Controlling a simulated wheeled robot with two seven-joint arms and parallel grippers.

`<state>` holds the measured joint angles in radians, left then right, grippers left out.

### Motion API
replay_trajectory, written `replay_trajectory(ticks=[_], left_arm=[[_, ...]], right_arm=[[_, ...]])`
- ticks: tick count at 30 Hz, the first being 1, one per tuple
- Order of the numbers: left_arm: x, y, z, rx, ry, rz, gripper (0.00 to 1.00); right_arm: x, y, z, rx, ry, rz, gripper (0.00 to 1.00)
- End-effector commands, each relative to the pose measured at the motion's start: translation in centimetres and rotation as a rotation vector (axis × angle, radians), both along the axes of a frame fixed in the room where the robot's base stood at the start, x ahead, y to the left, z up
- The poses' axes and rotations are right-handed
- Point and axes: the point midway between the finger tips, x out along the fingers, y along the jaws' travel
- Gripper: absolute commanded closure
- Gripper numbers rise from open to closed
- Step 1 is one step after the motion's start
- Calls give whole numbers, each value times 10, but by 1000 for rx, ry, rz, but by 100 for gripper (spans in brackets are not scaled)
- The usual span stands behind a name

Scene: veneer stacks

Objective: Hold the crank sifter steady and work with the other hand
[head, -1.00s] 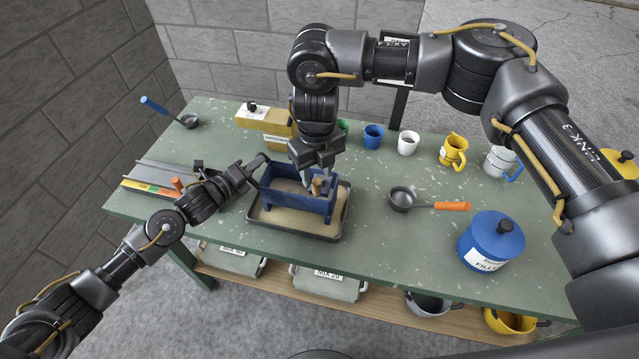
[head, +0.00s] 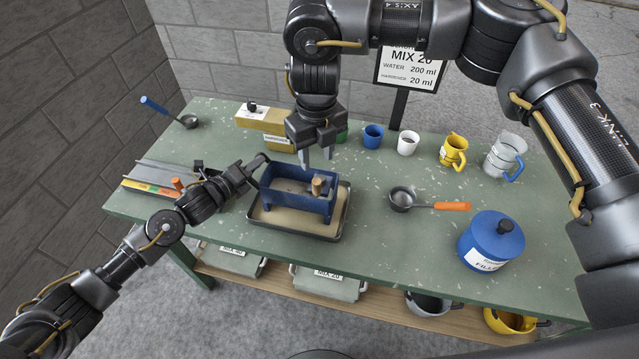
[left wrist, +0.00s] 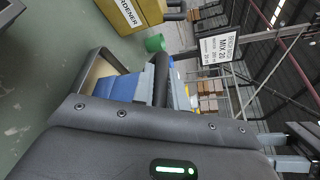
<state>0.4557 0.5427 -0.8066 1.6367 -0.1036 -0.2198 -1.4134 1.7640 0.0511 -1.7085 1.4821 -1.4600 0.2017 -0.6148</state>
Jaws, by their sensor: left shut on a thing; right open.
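The blue crank sifter (head: 282,203) stands in a dark tray (head: 338,217) whose bottom is covered with pale powder. Its wooden crank knob (head: 318,185) stands up at the right end, and some grey-brown material shows inside. My left gripper (head: 258,166) is at the sifter's left end, shut on it; in the left wrist view the blue sifter (left wrist: 122,88) shows beyond the gripper, largely hidden by it. My right gripper (head: 316,155) is open and empty, pointing down above and behind the sifter, apart from the knob.
Right of the tray lie a scoop (head: 402,198) with an orange handle and a blue filler pot (head: 490,240). Behind stand a yellow hardener box (head: 262,122), a blue cup (head: 373,136), a white cup (head: 408,142) and jugs (head: 453,150). A sign (head: 410,68) reads MIX 20.

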Motion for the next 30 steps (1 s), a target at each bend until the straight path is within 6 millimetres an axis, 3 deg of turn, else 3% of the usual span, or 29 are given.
replay_trajectory(ticks=[12,24,25,30], left_arm=[[0,0,-1,1,1,0,100],[0,0,-1,1,1,0,100],[0,0,-1,1,1,0,82],[0,0,0,1,1,0,60]], right_arm=[[0,0,44,-1,-3,0,59],[0,0,51,0,0,0,59],[0,0,51,0,0,0,59],[0,0,51,0,0,0,59]])
